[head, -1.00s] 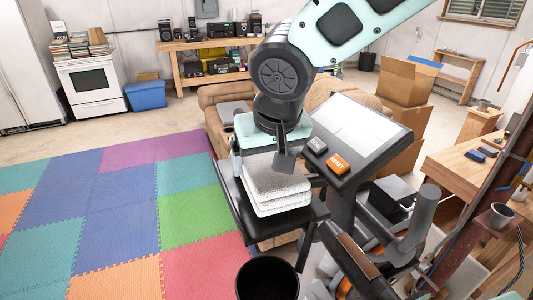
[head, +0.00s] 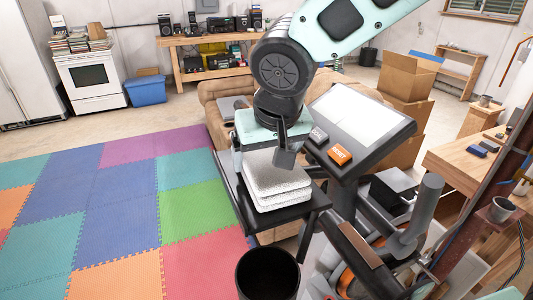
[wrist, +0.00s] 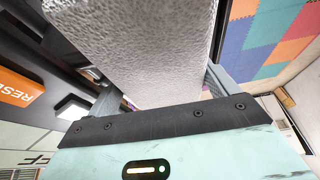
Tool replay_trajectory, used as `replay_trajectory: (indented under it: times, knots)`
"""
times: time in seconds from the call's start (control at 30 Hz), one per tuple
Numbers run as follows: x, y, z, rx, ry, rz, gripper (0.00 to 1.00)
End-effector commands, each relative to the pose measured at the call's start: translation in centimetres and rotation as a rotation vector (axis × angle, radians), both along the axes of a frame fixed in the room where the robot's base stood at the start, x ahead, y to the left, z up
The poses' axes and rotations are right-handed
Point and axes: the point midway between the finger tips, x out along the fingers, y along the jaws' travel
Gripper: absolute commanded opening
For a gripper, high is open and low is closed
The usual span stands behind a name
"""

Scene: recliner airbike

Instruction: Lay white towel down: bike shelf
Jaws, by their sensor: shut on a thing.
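The white towel (head: 275,176) is a thick folded stack at the bike shelf (head: 262,222), a black tray on the bike's left side. My gripper (head: 264,150) is at the towel's far end, pointing down, with its fingers on either side of it. In the wrist view my gripper (wrist: 160,95) is shut on the towel (wrist: 145,50), which fills the space between the fingers. The towel looks level and lies over the shelf. I cannot tell whether its underside touches the shelf.
The bike console (head: 355,125) with grey and orange buttons stands right of my gripper. A black bin (head: 268,275) is below the shelf's near edge. A tan recliner (head: 215,95) is behind. The coloured foam mat (head: 110,220) at left is clear.

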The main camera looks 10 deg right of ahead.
Motion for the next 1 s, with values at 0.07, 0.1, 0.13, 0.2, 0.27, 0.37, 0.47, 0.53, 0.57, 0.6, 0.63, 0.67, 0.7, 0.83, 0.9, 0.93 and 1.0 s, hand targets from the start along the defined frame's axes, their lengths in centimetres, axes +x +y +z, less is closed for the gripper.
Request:
replay_trajectory:
  times: [0.07, 0.1, 0.13, 0.2, 0.27, 0.37, 0.47, 0.53, 0.57, 0.6, 0.63, 0.67, 0.7, 0.83, 0.9, 0.93, 1.0]
  knots:
    - [0.0, 0.0, -0.2, 0.0, -0.001, 0.0, 0.58]
    - [0.0, 0.0, -0.3, 0.0, -0.001, 0.0, 0.58]
    - [0.0, 0.0, -0.3, 0.0, -0.001, 0.0, 0.58]
    - [0.0, 0.0, -0.2, 0.0, -0.001, 0.0, 1.0]
    - [0.0, 0.0, -0.2, 0.0, -0.001, 0.0, 1.0]
    - [0.0, 0.0, -0.2, 0.0, -0.001, 0.0, 1.0]
    - [0.0, 0.0, -0.1, 0.0, 0.0, 0.0, 1.0]
    - [-0.2, 0.0, 0.2, 0.0, -0.002, -0.001, 1.0]
    - [-0.2, -0.1, 0.5, 0.0, -0.003, 0.0, 1.0]
    - [-0.4, -0.1, 1.0, 0.001, -0.005, -0.001, 1.0]
    - [-0.5, -0.1, 1.4, 0.002, -0.006, -0.002, 1.0]
    - [-0.7, -0.1, 1.9, 0.001, -0.006, -0.001, 1.0]
    - [-1.0, -0.2, 2.6, 0.004, -0.006, -0.002, 1.0]
    - [-2.2, -0.3, 5.3, 0.004, -0.009, -0.001, 1.0]
    - [-2.8, -0.4, 6.8, 0.003, -0.008, -0.001, 1.0]
    - [-3.1, -0.4, 7.5, 0.005, -0.008, -0.001, 1.0]
    - [-3.7, -0.5, 9.0, 0.004, -0.008, -0.001, 1.0]
